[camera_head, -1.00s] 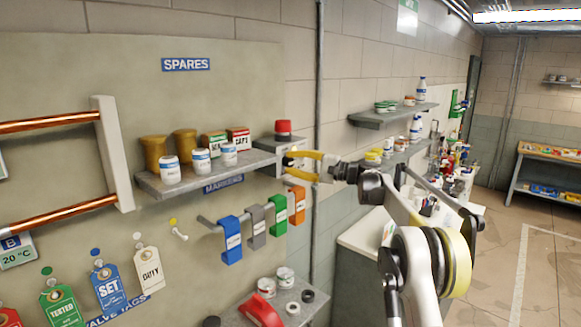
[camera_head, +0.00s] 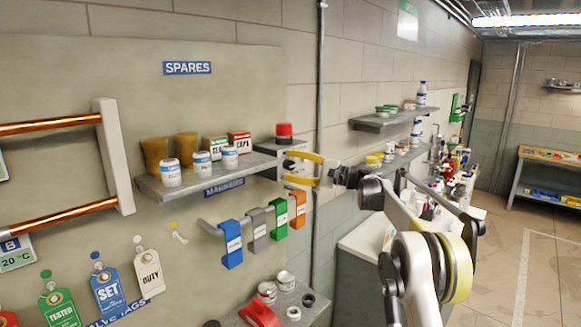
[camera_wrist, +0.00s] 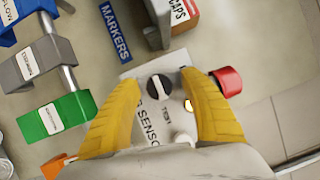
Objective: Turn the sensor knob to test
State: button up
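The sensor knob (camera_wrist: 158,87) is a round black dial with a white bar, on a light sensor box (camera_wrist: 133,101) marked "SENSOR". The word TEST is printed beside it. In the wrist view the knob lies between my two yellow fingertips, with a gap on each side. My gripper (camera_wrist: 163,84) is open and holds nothing; contact with the box cannot be judged. In the head view my gripper (camera_head: 290,166) is in front of the sensor box (camera_head: 282,148), whose knob is largely hidden. A red cap (camera_head: 284,131) tops the box.
The spares shelf (camera_head: 205,181) with jars and small boxes is left of the box. A marker rail with blue, grey, green (camera_head: 279,219) and orange holders hangs below. A grey conduit (camera_head: 318,110) runs down the wall just right of the box.

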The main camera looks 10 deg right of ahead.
jog(key=shift+d, duration=0.1)
jog(key=r+v, duration=0.1)
jog(key=v, duration=1)
jog(key=shift+s+d+f, duration=0.3)
jog(key=shift+d+f, duration=0.05)
jog(key=shift+f, duration=0.1)
